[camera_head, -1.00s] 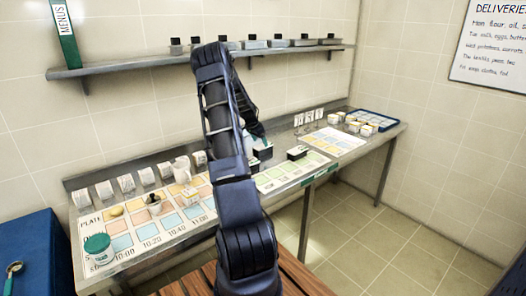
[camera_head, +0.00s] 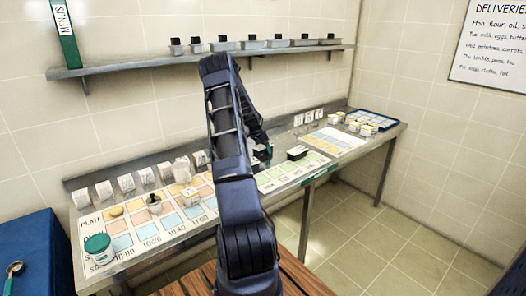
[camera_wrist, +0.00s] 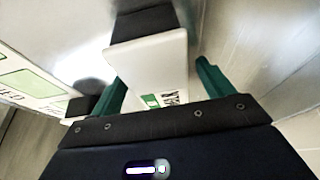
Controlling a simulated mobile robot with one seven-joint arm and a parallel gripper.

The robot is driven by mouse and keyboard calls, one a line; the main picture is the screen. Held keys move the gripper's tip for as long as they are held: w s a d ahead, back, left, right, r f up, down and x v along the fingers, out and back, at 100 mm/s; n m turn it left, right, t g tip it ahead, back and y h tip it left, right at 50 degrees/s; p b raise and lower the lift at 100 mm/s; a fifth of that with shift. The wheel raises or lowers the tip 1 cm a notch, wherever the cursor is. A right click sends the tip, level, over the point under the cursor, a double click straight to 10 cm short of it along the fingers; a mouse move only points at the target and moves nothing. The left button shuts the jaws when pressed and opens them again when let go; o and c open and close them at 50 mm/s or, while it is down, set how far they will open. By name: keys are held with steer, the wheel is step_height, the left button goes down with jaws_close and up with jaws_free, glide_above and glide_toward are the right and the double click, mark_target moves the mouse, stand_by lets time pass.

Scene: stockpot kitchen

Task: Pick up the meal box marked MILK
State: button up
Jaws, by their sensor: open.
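A white meal box (camera_wrist: 152,68) with a dark end (camera_wrist: 143,22) is in the wrist view, with a green mark and dark lettering, partly cut off, that looks like MILK. My gripper (camera_wrist: 160,72) is open, with one green finger on each side of this box. A gap shows at the right finger; whether the left finger touches the box I cannot tell. In the head view my arm hides most of the gripper and the box.
Another box with a black top (camera_head: 297,153) stands on the counter to the right. A dark block (camera_wrist: 80,106) is close outside the left finger. A white jug and small boxes stand on the left chart (camera_head: 122,226). A blue tray (camera_head: 378,116) is at the far right.

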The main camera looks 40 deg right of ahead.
steer(key=shift+f, duration=0.2)
stand_by(0.3)
steer(key=c, duration=1.3)
